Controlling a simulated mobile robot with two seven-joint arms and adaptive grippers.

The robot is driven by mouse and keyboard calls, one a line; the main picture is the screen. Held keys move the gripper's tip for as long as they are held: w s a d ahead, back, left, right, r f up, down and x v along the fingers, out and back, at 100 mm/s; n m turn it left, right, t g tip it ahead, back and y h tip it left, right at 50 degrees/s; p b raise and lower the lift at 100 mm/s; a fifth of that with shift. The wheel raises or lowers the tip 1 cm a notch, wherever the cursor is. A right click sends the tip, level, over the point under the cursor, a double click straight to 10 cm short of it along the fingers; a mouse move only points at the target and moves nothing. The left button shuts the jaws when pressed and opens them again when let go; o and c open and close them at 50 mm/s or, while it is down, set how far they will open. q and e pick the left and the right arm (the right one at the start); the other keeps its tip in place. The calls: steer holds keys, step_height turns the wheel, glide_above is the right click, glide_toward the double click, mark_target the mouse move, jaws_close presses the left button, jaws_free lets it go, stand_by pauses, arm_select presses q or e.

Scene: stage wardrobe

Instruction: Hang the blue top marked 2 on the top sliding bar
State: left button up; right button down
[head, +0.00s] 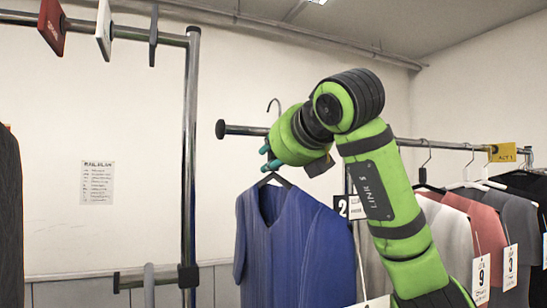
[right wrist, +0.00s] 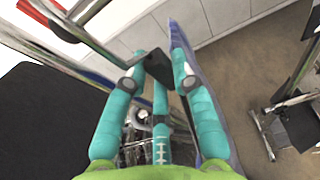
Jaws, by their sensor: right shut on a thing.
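The blue top (head: 290,250) hangs below my right gripper (head: 268,160) in the head view, with a white tag marked 2 (head: 346,206) at its right shoulder. My right gripper is shut on its dark hanger (head: 273,180). A hanger hook (head: 273,104) rises above the gripper; its lower part is hidden. In the right wrist view the teal fingers (right wrist: 158,85) close around a dark block (right wrist: 158,66), and blue cloth (right wrist: 196,75) runs down beside the right finger. A horizontal bar (head: 245,130) with a round end knob passes behind the gripper. My left gripper is not in view.
A chrome rack upright (head: 190,150) stands at left, with a high bar (head: 130,32) carrying red, white and dark plates. Several garments (head: 480,215) hang at right, near a yellow ACT 1 sign (head: 502,152). Dark cloth (head: 10,220) hangs at far left.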

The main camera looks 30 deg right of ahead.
steer(key=shift+w+r+x, duration=0.1)
steer(key=shift+r+x, duration=0.2)
steer(key=shift+x, duration=0.85)
steer(key=shift+w+r+x, duration=0.1)
steer(key=shift+r+x, duration=0.15)
steer(key=shift+x, duration=0.95)
steer(key=shift+r+x, duration=0.3)
steer(key=shift+x, duration=0.85)
steer(key=shift+f, duration=0.1)
steer(key=shift+f+b, duration=1.55)
steer(key=shift+f, duration=0.1)
steer(key=c, duration=1)
jaws_free()
steer(key=shift+o, duration=0.2)
steer(key=shift+r, duration=0.1)
